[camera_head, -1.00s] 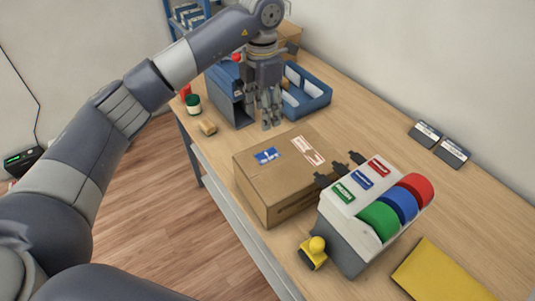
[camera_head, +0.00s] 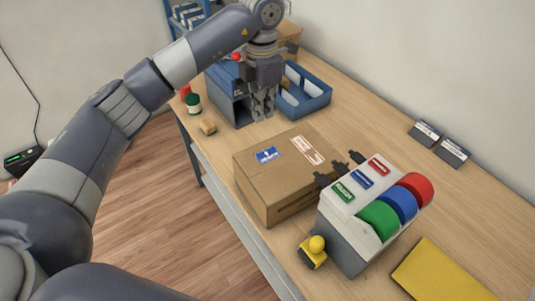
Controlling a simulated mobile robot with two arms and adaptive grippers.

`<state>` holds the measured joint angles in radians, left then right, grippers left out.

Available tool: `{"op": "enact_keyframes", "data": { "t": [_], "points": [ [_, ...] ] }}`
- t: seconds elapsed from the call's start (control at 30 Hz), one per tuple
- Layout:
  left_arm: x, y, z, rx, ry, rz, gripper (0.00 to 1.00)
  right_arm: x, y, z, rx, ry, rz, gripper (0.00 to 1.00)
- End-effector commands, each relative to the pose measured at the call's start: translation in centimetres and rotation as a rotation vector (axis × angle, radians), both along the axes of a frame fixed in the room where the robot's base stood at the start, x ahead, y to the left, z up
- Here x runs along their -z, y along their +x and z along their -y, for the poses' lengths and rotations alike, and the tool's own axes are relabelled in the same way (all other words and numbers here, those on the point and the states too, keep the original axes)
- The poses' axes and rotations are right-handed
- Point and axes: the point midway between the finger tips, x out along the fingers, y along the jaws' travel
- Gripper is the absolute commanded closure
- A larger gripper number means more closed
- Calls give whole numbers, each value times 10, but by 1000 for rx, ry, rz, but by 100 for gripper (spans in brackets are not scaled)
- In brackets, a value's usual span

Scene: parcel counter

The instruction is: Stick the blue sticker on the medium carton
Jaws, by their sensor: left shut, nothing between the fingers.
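A brown carton (camera_head: 290,190) stands on the counter near the middle. A blue sticker (camera_head: 268,155) with white marks lies flat on the left of its top, and a white label with reddish-brown print (camera_head: 308,150) lies on the top to the right. My left gripper (camera_head: 263,112) is shut and empty, pointing down beyond the carton's far side, clear of the carton. It partly hides the blue box behind it. My right gripper is out of view.
A dispenser (camera_head: 350,222) with green, blue and red rolls stands right of the carton, close to it. Another carton (camera_head: 288,38) stands at the back.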

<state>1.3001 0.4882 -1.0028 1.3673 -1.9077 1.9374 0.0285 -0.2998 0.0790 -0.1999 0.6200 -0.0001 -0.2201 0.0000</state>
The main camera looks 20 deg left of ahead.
Motion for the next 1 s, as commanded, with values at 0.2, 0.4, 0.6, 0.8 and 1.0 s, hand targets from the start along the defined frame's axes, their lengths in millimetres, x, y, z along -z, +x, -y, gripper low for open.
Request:
{"op": "enact_keyframes", "data": {
  "t": [0.2,0.4,0.6,0.8,1.0],
  "points": [
    [0,0,0,0,0,0,100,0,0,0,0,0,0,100],
    [8,1,2,-109,3,3,100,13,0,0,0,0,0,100],
    [25,5,8,-505,8,8,100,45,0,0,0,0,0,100],
    [39,7,10,-976,8,8,100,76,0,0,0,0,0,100],
    [47,8,9,-1347,7,6,100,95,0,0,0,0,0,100]
  ]
}}
